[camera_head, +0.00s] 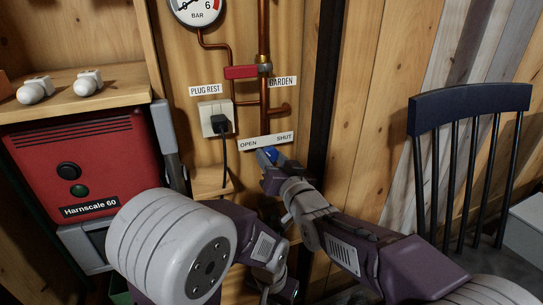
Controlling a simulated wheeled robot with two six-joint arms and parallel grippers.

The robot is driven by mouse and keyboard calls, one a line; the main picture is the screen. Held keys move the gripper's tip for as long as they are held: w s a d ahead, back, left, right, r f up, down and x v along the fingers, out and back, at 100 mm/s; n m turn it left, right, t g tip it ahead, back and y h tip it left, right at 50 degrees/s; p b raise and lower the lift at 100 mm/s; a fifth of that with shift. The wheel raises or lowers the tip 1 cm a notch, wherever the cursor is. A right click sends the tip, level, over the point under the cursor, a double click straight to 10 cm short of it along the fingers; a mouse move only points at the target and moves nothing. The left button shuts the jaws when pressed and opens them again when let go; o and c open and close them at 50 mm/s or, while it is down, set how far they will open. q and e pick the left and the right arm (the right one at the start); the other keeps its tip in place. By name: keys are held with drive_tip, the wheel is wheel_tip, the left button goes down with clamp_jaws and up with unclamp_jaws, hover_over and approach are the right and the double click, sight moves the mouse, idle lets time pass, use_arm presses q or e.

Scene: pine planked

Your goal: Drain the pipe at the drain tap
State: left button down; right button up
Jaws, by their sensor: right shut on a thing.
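The drain tap's blue handle (271,154) shows just below a white strip marked OPEN at its left end and SHUT at its right end (267,142). My right gripper (268,158) is shut on the blue handle, which sits under the middle of the strip. The fingers hide most of the tap, so I cannot tell the handle's exact angle. The copper pipe (265,122) comes down to the strip from above. My left arm crosses the bottom of the view, and I cannot make out its gripper.
A red lever (241,72) lies across the pipe near the GARDEN label (283,82). A pressure gauge (196,8) is above. A black plug (218,124) and cord hang left of the tap. A red Harnscale 60 unit (84,168) stands left, a dark chair (468,104) right.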

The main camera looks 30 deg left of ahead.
drive_tip(key=m+p, duration=0.1)
drive_tip(key=m, duration=0.3)
drive_tip(key=shift+m, duration=0.3)
drive_tip(key=m+p, duration=0.1)
drive_tip(key=m, duration=0.4)
drive_tip(key=shift+m, duration=0.3)
drive_tip(key=m+p, duration=0.1)
drive_tip(key=m, duration=0.3)
drive_tip(key=m+p, duration=0.1)
drive_tip(key=m, duration=0.4)
drive_tip(key=shift+m, duration=0.3)
drive_tip(key=o, duration=1.4)
drive_tip(key=shift+c, duration=0.2)
